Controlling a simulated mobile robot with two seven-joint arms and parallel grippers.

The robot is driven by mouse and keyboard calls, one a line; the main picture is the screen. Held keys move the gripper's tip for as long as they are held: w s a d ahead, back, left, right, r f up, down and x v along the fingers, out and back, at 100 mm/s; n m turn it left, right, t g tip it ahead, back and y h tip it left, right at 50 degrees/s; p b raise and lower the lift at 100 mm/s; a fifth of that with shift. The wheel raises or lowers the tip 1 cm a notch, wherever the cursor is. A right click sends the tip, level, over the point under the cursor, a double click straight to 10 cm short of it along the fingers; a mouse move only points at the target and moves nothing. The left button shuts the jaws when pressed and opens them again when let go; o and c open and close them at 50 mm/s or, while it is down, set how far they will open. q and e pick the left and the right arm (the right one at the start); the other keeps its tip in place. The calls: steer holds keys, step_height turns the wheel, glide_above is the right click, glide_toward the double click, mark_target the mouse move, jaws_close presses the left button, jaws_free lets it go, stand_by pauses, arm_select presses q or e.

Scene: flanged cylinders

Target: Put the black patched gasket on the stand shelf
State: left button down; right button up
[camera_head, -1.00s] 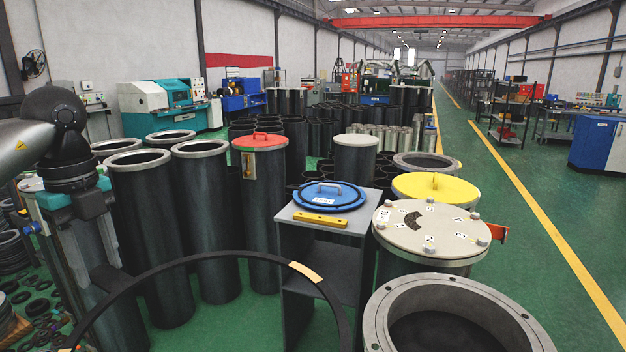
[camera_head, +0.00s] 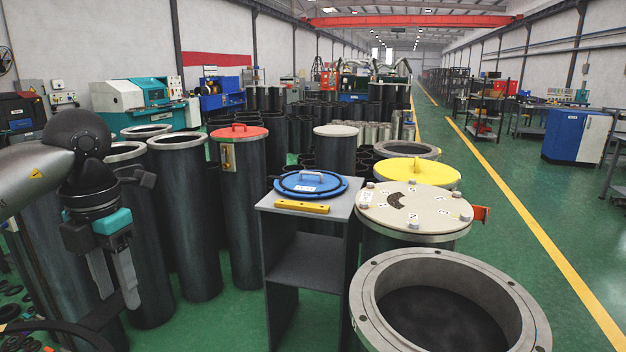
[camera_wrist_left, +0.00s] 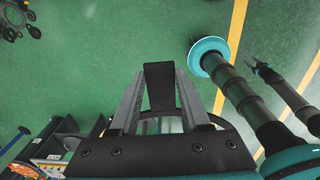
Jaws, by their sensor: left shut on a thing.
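My left gripper (camera_head: 115,285) is at the lower left of the head view, fingers pointing down. In the left wrist view its fingers are shut on a black piece (camera_wrist_left: 158,85), which I take to be part of the black gasket. A dark curved band (camera_head: 55,327) at the bottom left corner of the head view looks like the gasket's rim; the rest is out of frame, and its patch does not show. The grey stand (camera_head: 262,235) is right of the gripper, with an open inner shelf (camera_head: 305,268) that looks bare. My right gripper is not in view.
A blue lid (camera_head: 310,184) and a yellow bar (camera_head: 302,207) lie on the stand's top. Tall dark cylinders (camera_head: 185,230) stand between gripper and stand. A wide flanged cylinder (camera_head: 450,262) and a bolted cream lid (camera_head: 430,205) are to the right. Green floor is clear farther right.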

arm_select(q)
steer(key=s+d+f+m+b, duration=0.2)
steer(key=d+f+m+b, duration=0.2)
steer(key=f+m, duration=0.3)
steer(key=s+d+f+m+b, duration=0.3)
steer(key=f+m, duration=0.4)
steer(key=m, duration=0.8)
steer(key=s+d+f+m+b, duration=0.3)
steer(key=d+f+m+b, duration=0.2)
steer(key=m, duration=0.6)
step_height(320, 180, down, 2)
steer(key=shift+d+f, duration=0.2)
steer(key=shift+d, duration=0.2)
steer(key=shift+w+r, duration=0.1)
steer(key=shift+r, duration=0.05)
